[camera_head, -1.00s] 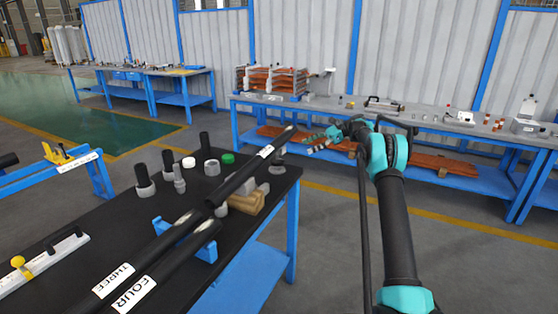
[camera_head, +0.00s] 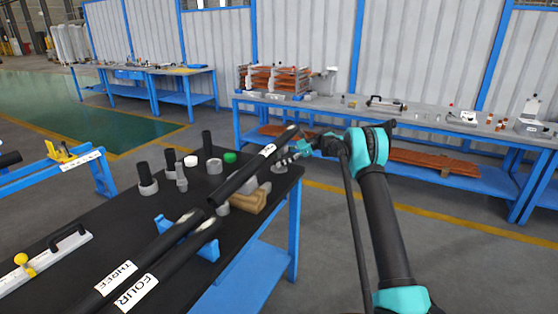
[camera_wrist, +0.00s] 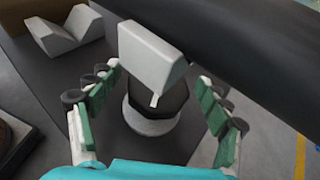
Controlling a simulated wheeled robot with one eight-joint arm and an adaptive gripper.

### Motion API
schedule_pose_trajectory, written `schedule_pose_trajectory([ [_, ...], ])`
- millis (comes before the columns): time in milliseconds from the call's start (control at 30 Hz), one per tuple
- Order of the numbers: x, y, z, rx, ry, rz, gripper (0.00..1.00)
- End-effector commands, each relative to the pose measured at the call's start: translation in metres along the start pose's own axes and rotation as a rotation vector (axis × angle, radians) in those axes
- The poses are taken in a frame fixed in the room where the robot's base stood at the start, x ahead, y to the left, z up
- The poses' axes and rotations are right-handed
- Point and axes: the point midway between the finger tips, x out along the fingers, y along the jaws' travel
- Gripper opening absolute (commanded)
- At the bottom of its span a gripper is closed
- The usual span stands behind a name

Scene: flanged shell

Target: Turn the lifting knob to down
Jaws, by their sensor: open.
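In the wrist view, a dark faceted knob (camera_wrist: 172,103) with a small white pointer sits on a round grey base (camera_wrist: 150,124). I take it to be the lifting knob. A grey block (camera_wrist: 148,52) stands above it and hides part of it. My gripper (camera_wrist: 159,76) is open, with one green-padded finger on each side of the knob and block. I cannot tell whether either finger touches them. In the head view, my gripper (camera_head: 288,158) is beside the far end of the long black tube (camera_head: 238,179), where the knob is too small to make out.
The black tube (camera_wrist: 245,50) crosses close above the right finger in the wrist view. A grey V-block (camera_wrist: 62,42) lies to the left. The black table (camera_head: 90,228) holds several cylinders and a second tube (camera_head: 172,262). The floor right of the table is clear.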

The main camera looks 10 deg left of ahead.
Motion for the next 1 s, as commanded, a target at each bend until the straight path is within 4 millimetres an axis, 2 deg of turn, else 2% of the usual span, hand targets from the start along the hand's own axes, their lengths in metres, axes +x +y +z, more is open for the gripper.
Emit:
schedule_pose_trajectory([
  [300,0.0027,0.0001,0.0,0.0,0.0,0.0,0.78],
  [700,0.0023,0.0001,0.0,0.0,0.0,0.0,0.28],
  [1000,0.0032,-0.002,-0.0007,-0.033,0.001,0.078,0.28],
])
